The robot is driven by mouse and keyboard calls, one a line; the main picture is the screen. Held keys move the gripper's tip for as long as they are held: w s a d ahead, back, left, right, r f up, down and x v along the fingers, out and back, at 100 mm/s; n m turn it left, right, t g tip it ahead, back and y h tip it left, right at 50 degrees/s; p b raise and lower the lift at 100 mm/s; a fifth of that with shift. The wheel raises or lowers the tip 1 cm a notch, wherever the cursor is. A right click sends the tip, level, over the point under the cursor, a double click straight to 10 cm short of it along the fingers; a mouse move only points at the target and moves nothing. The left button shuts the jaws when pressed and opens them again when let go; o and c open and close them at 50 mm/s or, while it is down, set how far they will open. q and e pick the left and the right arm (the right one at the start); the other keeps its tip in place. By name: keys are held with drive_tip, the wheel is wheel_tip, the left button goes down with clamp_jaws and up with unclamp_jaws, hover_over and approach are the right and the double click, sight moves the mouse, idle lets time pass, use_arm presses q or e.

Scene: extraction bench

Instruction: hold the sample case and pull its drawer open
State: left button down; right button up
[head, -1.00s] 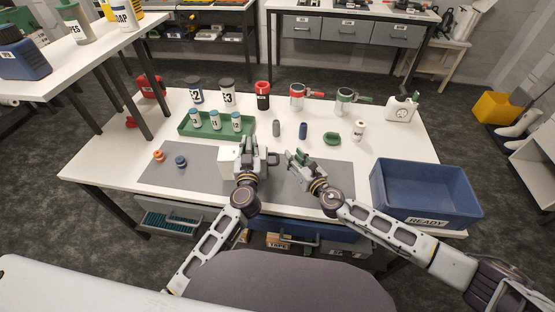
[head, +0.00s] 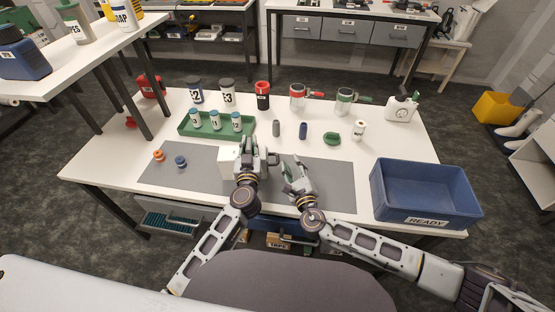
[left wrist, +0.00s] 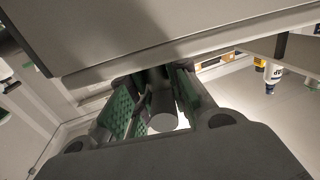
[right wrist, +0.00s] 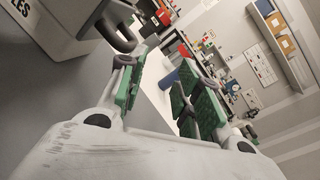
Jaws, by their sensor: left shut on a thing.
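The sample case (head: 228,163) is a pale box on the grey mat, partly hidden by my left arm. Its large flat side fills the top of the left wrist view (left wrist: 130,35). My left gripper (head: 246,153) is shut on the case; a grey rounded part shows between its green-padded fingers.
A blue READY bin (head: 425,195) stands at the right. A green tray (head: 183,126) with white bottles lies behind the case. Small grey and blue cylinders and a green ring (head: 332,138) stand behind the grippers. The mat's right part (head: 335,175) is clear.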

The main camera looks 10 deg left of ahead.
sight(278, 163)
drive_tip(key=shift+s+n+h, duration=0.4)
drive_tip(key=shift+s+n, duration=0.3)
drive_tip(key=shift+n, duration=0.1)
drive_tip(key=shift+s+a+f+n+t+h, duration=0.1)
drive_tip(key=shift+s+a+n+t+h, duration=0.1)
drive_tip(key=shift+s+n+h, duration=0.15)
drive_tip(key=shift+s+a+f+n+t+h, duration=0.1)
drive_tip(key=shift+s+n+t+h, duration=0.15)
drive_tip(key=shift+s+n, duration=0.15)
drive_tip(key=shift+s+a+f+n, duration=0.1)
drive_tip(key=shift+s+a+n, duration=0.05)
drive_tip(key=shift+s+n, duration=0.15)
drive_tip(key=shift+s+a+n, duration=0.15)
drive_tip(key=shift+s, duration=0.25)
drive_tip(key=shift+s+a+f+n+h, duration=0.2)
drive_tip(key=shift+s+a+n, duration=0.25)
drive_tip(key=shift+s, duration=0.15)
drive_tip(key=shift+s+a+f+n+h, duration=0.15)
drive_tip(key=shift+s+a+n+h, duration=0.05)
drive_tip(key=shift+s+a+n, duration=0.35)
drive_tip(key=shift+s+a+f+n+h, duration=0.2)
drive_tip(key=shift+s+a+n, duration=0.2)
drive_tip(key=shift+s, duration=0.2)
drive_tip(key=shift+w+a, duration=0.35)
drive_tip(key=shift+w, duration=1.65)
drive_tip(key=shift+w+a, duration=0.3)
drive_tip(key=shift+w, duration=1.65)
drive_tip(key=shift+w+a, duration=0.35)
drive_tip(key=shift+w, duration=1.65)
drive_tip(key=shift+c, duration=0.3)
